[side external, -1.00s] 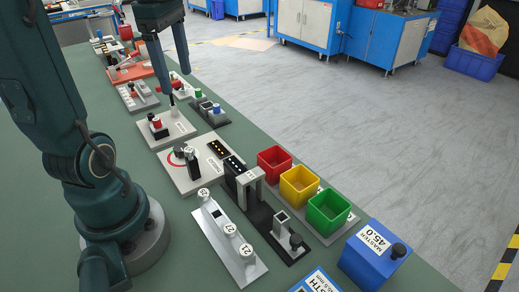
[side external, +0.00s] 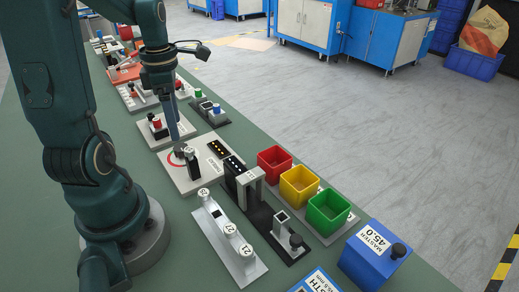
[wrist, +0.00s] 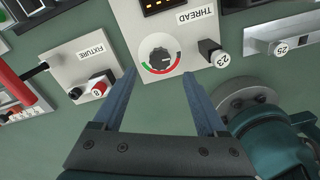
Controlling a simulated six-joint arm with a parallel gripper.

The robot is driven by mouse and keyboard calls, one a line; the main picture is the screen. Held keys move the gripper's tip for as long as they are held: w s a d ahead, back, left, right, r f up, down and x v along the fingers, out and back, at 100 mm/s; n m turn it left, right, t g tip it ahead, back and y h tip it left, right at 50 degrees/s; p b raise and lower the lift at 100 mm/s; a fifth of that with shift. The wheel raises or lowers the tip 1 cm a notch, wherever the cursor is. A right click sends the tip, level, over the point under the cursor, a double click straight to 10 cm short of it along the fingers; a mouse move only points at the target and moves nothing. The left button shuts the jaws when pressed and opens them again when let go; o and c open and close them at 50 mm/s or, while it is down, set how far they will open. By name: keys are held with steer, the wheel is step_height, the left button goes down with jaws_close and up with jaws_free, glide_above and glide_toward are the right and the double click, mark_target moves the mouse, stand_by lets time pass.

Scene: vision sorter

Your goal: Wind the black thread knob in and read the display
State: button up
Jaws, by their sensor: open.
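The black thread knob (wrist: 159,56) sits in a ring marked red and green on the white THREAD panel (wrist: 198,62). Its display (wrist: 162,6), with yellow lit marks, is cut off at the top of the wrist view. My gripper (wrist: 160,76) is open, its two fingers apart on either side of the near panel edge, with the knob between and just beyond the tips. In the side external view my gripper (side external: 179,143) is low over the same panel (side external: 190,186), and the fingers partly hide the knob. Contact cannot be told.
A black peg piece with a white cap marked 23 (wrist: 214,54) stands right of the knob on the panel. The FIXTURE plate (wrist: 78,69) with a red-and-black piece is to the left. Red, yellow (side external: 298,186) and green bins stand beyond in the side view.

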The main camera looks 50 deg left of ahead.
mark_target(181, 147)
steer(key=shift+f, duration=3.2)
steer(key=shift+c, duration=0.3)
jaws_close()
